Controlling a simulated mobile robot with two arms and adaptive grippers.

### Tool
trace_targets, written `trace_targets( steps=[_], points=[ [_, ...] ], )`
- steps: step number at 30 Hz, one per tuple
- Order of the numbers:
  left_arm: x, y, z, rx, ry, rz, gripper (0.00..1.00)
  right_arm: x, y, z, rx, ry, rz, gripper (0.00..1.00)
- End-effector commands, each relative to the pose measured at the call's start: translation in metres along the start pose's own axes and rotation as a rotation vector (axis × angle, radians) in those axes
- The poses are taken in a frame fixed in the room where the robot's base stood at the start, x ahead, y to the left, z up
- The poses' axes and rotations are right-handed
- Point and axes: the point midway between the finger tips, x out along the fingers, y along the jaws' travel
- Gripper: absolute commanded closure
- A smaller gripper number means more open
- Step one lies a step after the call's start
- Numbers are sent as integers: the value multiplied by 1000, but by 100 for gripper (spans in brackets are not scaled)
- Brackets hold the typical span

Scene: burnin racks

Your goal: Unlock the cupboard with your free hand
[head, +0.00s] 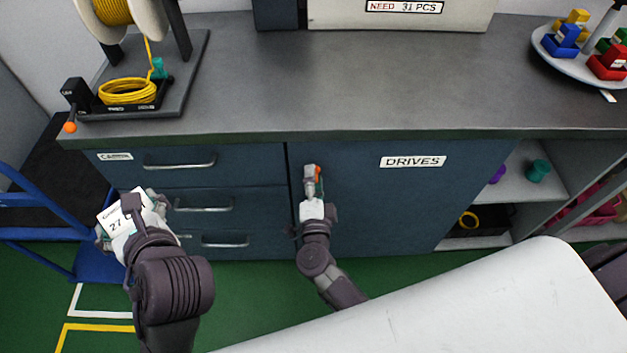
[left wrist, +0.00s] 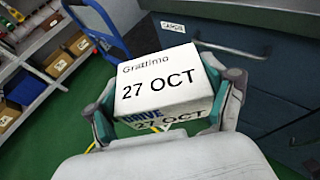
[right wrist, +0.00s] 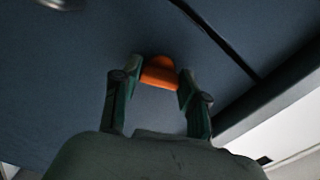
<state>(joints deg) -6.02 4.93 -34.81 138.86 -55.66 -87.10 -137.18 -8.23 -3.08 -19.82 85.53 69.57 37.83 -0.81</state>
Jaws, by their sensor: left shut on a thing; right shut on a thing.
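The cupboard door (head: 400,205) labelled DRIVES (head: 413,162) is dark blue and sits flush in the bench front. Near its upper left edge is an orange lock knob (right wrist: 159,72). My right gripper (head: 312,178) is shut on this knob, with a finger on each side of it in the right wrist view. My left gripper (left wrist: 165,100) is shut on a white box (left wrist: 165,85) printed "Grattimo 27 OCT" and holds it in front of the drawers; the box also shows in the head view (head: 115,218).
Drawers with metal handles (head: 180,163) are left of the door. Open shelves (head: 530,180) are to its right. A cable spool stand (head: 190,70) and a round tray of coloured parts (head: 550,45) stand on the grey worktop (head: 330,85). A blue trolley (head: 50,235) is at left.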

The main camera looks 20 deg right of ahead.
Motion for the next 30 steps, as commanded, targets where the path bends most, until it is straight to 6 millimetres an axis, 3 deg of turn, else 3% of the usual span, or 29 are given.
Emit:
trace_targets(
  steps=[13,30],
  points=[
    [5,0,-11,-1,-1,0,51,0,2,0,283,2,2,91],
    [5,0,-13,0,-1,0,51,0,1,-1,353,2,3,91]
  ],
)
